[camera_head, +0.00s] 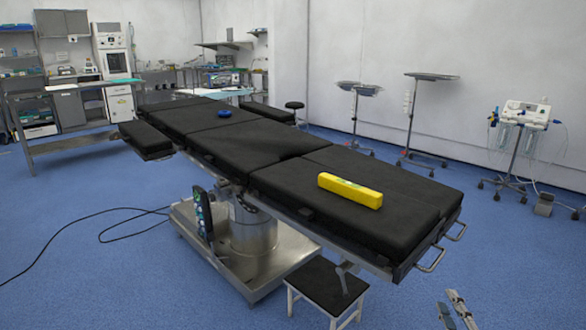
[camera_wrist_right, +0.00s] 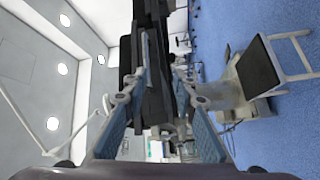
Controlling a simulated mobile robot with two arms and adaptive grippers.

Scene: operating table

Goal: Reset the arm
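My right gripper (camera_head: 447,298) shows at the bottom right edge of the head view, with its two fingers pointing up the picture. It is over the blue floor, in front of the operating table's near end and apart from it. In the right wrist view the two blue-grey fingers (camera_wrist_right: 160,85) stand apart with nothing between them, so it is open and empty. The rest of the right arm is out of the head view. My left gripper and left arm are not in view.
The black operating table (camera_head: 240,147) holds a yellow box (camera_head: 350,190) and a small blue object (camera_head: 224,114). A low stool (camera_head: 326,285) stands beneath its near end. Wheeled stands (camera_head: 430,77) line the right wall. Open floor (camera_head: 510,245) lies right of the table.

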